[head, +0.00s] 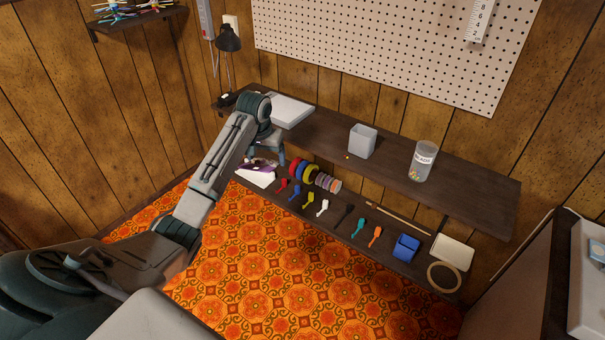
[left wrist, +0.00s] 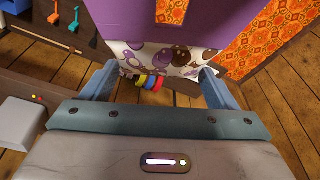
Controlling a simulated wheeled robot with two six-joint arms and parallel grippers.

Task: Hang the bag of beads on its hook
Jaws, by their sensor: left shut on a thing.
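The bag of beads (left wrist: 155,25) is purple, with a white lower part printed with bead shapes, and fills the top middle of the left wrist view. My left gripper (left wrist: 158,86) is shut on it, with one finger at either side. In the head view the left gripper (head: 268,143) is at the left end of the shelves, and a purple and white patch of the bag (head: 262,166) shows just below it. I cannot make out which hook belongs to the bag. My right gripper is not in view.
An upper shelf (head: 320,128) carries a white tray (head: 290,110), a grey bin (head: 362,141) and a jar (head: 422,161). A lower shelf (head: 335,213) holds coloured rolls (head: 308,173), a row of small coloured items and a blue box (head: 405,247). A pegboard (head: 400,45) covers the wall above.

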